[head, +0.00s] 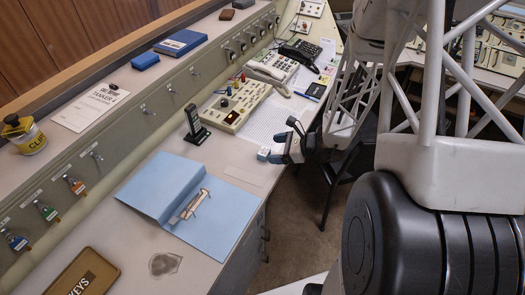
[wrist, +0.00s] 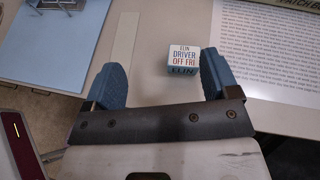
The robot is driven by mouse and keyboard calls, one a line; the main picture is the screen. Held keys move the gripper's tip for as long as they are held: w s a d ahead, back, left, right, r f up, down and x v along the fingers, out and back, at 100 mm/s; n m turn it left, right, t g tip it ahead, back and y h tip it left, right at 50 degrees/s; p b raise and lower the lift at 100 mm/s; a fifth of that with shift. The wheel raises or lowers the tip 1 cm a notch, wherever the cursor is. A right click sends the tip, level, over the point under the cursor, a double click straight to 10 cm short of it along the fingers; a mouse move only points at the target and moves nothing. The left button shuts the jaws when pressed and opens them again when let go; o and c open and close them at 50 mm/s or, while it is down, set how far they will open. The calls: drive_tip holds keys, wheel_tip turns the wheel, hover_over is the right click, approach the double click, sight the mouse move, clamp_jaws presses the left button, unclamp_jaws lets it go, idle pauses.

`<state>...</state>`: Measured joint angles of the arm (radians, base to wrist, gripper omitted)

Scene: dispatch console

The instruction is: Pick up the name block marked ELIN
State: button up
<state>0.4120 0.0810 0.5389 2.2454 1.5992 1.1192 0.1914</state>
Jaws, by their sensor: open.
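The name block marked ELIN (wrist: 183,59) is a small cube with a white top lettered ELIN, DRIVER, OFF FRI and a blue front side lettered ELIN. It sits on the grey desk. In the head view the small blue and white block (head: 264,154) is at the desk's right edge, just left of my gripper (head: 285,143). In the wrist view my gripper (wrist: 160,85) is open with blue finger pads. The block is between the fingers' lines, nearer the right finger and slightly beyond the tips; I cannot tell whether they touch.
A printed sheet (wrist: 265,55) lies right of the block. An open blue binder (head: 200,218) lies to the left. The desk's front edge runs below my gripper.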

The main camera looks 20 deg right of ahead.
sight(266, 152)
drive_tip(key=d+f+m, duration=0.1)
drive_tip(key=d+f+m+t, duration=0.1)
drive_tip(key=w+f+m, duration=0.1)
drive_tip(key=f, duration=0.1)
drive_tip(key=shift+d+t+h, duration=0.4)
drive_tip(key=shift+x, duration=1.35)
drive_tip(key=shift+a, duration=0.1)
drive_tip(key=shift+x, duration=2.55)
drive_tip(key=c, duration=1)
